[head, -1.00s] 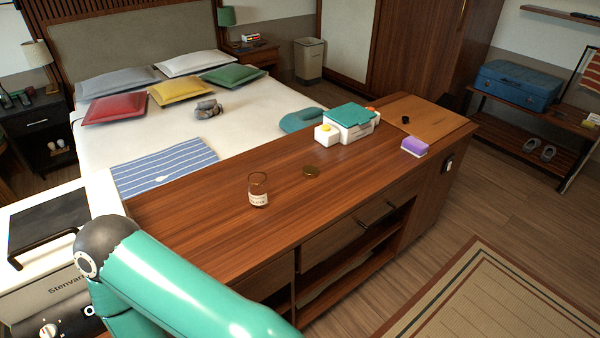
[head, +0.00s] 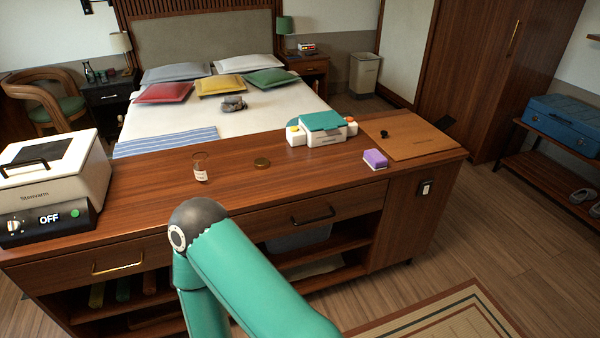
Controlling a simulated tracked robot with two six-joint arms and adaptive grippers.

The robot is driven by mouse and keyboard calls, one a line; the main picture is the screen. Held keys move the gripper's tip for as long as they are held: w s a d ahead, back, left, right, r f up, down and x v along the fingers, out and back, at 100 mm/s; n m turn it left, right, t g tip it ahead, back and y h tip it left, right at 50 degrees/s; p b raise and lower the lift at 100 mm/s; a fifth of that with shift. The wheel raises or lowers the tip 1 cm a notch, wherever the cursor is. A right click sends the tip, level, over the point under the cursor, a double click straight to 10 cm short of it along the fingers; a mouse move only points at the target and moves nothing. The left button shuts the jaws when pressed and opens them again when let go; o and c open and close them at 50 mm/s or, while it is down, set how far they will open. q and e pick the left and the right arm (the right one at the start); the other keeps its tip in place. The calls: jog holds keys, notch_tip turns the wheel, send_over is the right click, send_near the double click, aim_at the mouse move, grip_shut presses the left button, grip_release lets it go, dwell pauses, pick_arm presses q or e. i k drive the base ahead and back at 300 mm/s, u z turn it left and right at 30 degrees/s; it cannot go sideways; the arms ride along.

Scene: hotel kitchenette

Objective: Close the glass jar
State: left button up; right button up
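The glass jar (head: 200,168) stands upright and open on the wooden counter (head: 130,192), left of the middle. It is clear, with a pale label low on its front. A round brownish-gold lid (head: 262,163) lies flat on the counter to the right of the jar, apart from it. A teal arm of mine with a dark joint rises at the bottom centre, in front of the counter. Neither of my grippers shows in the head view.
A Stenvarm cooker (head: 50,185) reading OFF stands at the counter's left end. Right of the lid are a white box with a teal lid (head: 322,128), a purple-and-white sponge (head: 375,159) and a wooden board (head: 410,137) with a small black item. The counter around jar and lid is clear.

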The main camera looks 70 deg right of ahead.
aim_at(201, 160)
jog(key=k, duration=0.5)
jog(key=z, duration=0.95)
jog(key=i, duration=1)
jog(key=z, duration=0.15)
